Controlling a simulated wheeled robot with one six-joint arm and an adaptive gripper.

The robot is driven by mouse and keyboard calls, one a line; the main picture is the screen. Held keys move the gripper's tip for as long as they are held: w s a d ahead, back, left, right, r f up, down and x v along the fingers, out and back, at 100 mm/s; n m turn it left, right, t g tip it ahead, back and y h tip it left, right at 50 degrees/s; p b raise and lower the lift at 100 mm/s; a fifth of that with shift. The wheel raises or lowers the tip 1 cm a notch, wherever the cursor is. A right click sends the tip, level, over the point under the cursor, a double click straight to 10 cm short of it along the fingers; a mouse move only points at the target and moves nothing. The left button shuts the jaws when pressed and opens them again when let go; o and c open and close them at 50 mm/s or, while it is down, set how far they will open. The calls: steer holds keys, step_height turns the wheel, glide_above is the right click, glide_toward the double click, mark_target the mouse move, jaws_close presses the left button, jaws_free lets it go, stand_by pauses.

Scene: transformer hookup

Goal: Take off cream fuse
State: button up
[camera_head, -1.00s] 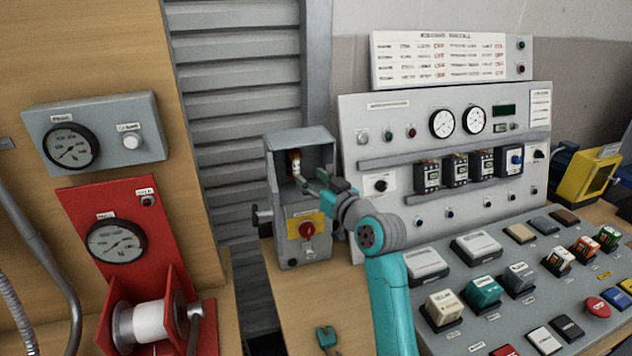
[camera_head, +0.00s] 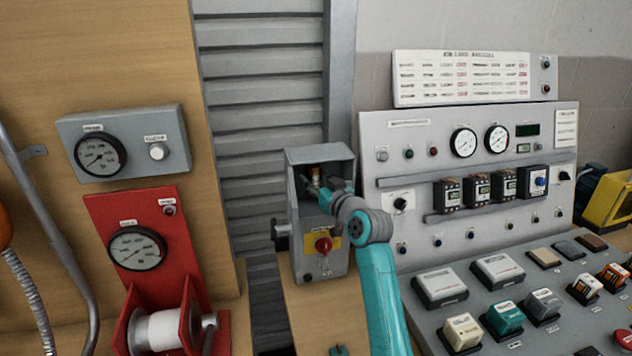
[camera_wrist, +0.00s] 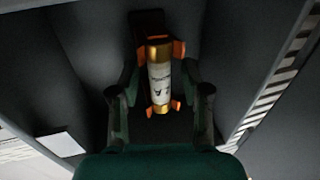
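The cream fuse (camera_wrist: 160,77) has gold end caps and sits upright in orange clips inside a grey open-fronted box (camera_head: 294,215). In the head view only a small part of the fuse (camera_head: 316,173) shows above my gripper (camera_head: 322,189). In the wrist view my gripper (camera_wrist: 163,92) has one dark green finger on each side of the fuse. A gap shows between the fingers and the fuse, so it is open. How far the fingertips reach in depth is hard to tell.
The box walls close in around my gripper. A red rotary switch (camera_head: 323,245) sits low on the box front. A control panel (camera_head: 420,150) stands to the right, and a red gauge stand (camera_head: 100,215) with a white spool is at left.

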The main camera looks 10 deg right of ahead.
mark_target(313, 181)
jaws_close()
steer(key=shift+s, duration=1.7)
stand_by(0.4)
steer(key=shift+s, duration=2.5)
